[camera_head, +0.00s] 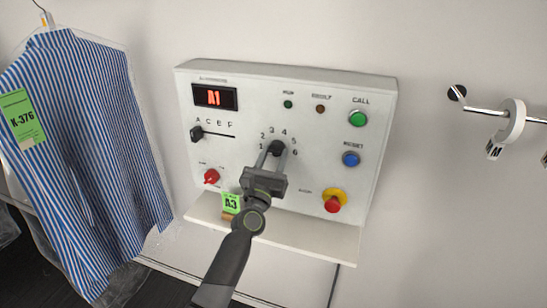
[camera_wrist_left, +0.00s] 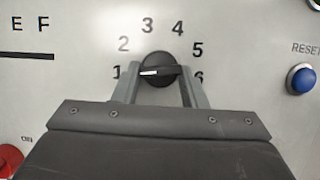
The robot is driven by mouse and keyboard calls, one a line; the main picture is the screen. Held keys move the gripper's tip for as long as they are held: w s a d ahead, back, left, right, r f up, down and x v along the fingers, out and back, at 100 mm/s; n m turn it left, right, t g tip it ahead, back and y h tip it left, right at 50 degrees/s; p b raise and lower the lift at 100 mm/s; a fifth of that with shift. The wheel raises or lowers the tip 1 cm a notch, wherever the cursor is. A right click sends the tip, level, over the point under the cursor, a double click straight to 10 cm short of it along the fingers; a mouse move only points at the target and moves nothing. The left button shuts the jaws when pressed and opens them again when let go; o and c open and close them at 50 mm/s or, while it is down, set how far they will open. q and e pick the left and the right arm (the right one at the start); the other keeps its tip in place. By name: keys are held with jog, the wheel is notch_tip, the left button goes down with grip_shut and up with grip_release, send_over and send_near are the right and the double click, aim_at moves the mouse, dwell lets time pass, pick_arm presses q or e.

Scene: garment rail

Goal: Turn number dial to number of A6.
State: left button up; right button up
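The black number dial (camera_head: 277,147) is on the white control panel, ringed by numbers 1 to 6. In the left wrist view the dial (camera_wrist_left: 160,70) has its white pointer line lying level, towards the 1 at left. The red display (camera_head: 214,97) reads A1. My left gripper (camera_head: 276,152) is at the panel with its fingers apart, one on each side of the dial. In the left wrist view the fingertips (camera_wrist_left: 160,76) are close to the dial's two ends; whether they press on it I cannot tell. My right gripper is not in view.
The black letter slider (camera_head: 196,133) is at the left, above a red knob (camera_head: 211,176). Green (camera_head: 358,118) and blue (camera_head: 351,159) buttons and a red stop button (camera_head: 333,203) are at the right. A green A3 tag (camera_head: 231,203) is below. A striped shirt (camera_head: 80,140) hangs left.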

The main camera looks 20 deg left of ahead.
pick_arm(q)
jog(key=c, duration=0.4)
jog(key=shift+m, duration=0.3)
